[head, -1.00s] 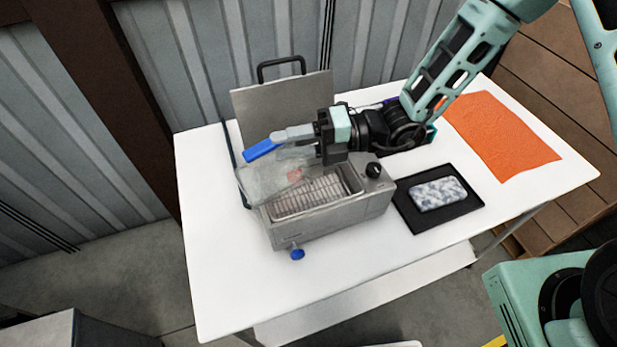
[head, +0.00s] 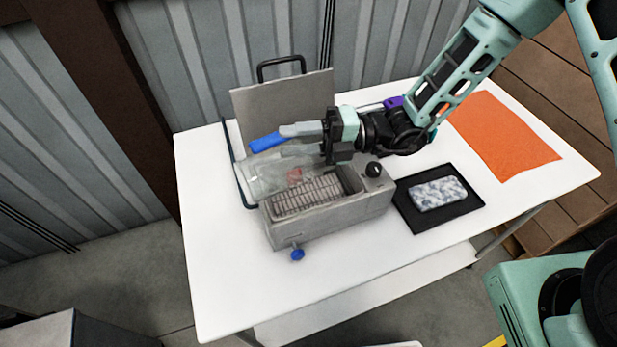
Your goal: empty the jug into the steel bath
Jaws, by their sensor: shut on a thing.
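I cannot tell whether liquid is left in the jug.
The bath's raised lid (head: 285,95) with a black handle stands behind it. To the right are a black mat (head: 407,216) with a patterned grey-white pad (head: 437,194) and an orange cloth (head: 505,135). The white table (head: 215,285) is clear at the front left.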

